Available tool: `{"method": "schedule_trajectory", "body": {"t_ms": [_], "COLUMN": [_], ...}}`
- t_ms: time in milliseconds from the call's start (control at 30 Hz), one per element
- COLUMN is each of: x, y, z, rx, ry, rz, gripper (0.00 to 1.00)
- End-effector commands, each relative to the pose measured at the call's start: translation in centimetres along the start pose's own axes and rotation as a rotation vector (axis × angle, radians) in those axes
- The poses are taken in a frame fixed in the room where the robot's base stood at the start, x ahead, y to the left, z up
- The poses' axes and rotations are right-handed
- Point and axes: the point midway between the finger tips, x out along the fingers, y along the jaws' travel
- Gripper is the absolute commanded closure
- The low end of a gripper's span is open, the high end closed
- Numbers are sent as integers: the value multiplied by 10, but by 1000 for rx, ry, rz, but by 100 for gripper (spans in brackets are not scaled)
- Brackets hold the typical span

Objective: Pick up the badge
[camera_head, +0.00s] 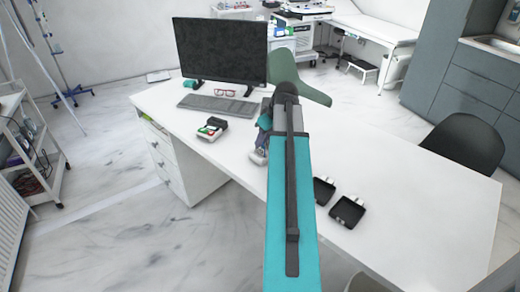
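No object can be told for certain as the badge. Two flat black square pieces, each with a small light clip-like tab, lie on the white desk (420,215) right of my arm: one (323,190) is partly behind the arm, the other (347,211) lies in front of it to the right. Either may be a badge, but details are too small. My gripper (258,157) is low over the desk, left of these pieces and mostly hidden by my teal arm. Its fingers are too small and covered to read.
A small holder with red and green items (209,131) and a black item stands left of my gripper. A dark chair (468,145) stands at right. The desk's right part is clear.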

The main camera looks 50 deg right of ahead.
Motion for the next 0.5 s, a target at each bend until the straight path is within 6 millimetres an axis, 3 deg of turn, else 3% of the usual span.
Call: {"method": "schedule_trajectory", "body": {"t_ms": [300,500], "x": [30,36], "y": [-1,-1], "z": [-2,-2], "rx": [1,1], "ry": [-1,0], "rz": [-1,1], "gripper": [77,77]}}
